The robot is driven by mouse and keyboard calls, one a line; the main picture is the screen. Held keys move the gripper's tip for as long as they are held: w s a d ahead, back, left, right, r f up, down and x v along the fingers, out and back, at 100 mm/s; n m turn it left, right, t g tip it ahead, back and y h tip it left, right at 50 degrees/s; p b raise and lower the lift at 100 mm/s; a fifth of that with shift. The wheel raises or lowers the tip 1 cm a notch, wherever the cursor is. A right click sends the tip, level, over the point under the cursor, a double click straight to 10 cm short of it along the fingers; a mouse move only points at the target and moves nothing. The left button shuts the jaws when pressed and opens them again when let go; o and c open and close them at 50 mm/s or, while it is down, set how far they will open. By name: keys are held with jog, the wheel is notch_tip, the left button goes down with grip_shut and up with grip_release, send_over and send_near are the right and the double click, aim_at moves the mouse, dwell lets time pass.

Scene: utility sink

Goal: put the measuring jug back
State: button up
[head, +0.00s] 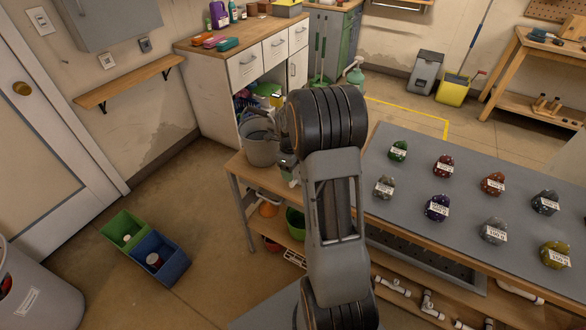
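I cannot make out a measuring jug in the head view. My arm rises through the middle of the view and hides part of the bench and what stands behind it. The end of my arm, with my gripper (278,128), shows only as small dark and grey parts left of the thick black joint, close to a grey bucket (260,152). The fingers are too small and covered to tell whether they are open or hold anything.
The grey bench (400,237) at right carries several labelled coloured lumps. An orange funnel (268,209) and a green bowl (295,222) sit on the shelf below. Green (124,232) and blue (160,258) bins stand on the floor. A white cabinet (219,100) is behind; the left floor is mostly clear.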

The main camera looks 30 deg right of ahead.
jog(key=shift+o, duration=1.2)
notch_tip(320, 180, up, 11)
jog(key=s+a+r+n+t, duration=0.1)
jog(key=s+a+r+n, duration=0.25)
jog(key=a+n, duration=0.3)
jog(key=s+a+n+t, duration=0.1)
jog(key=s+a+n, duration=0.4)
jog(key=n, duration=0.7)
jog(key=s+a+n+t, duration=0.2)
jog(key=s+a+n, duration=0.3)
jog(key=n, duration=0.7)
jog(key=shift+s+a+f, duration=0.15)
jog(key=shift+s+f, duration=0.05)
jog(key=shift+s, duration=1.2)
jog(key=shift+c, duration=0.2)
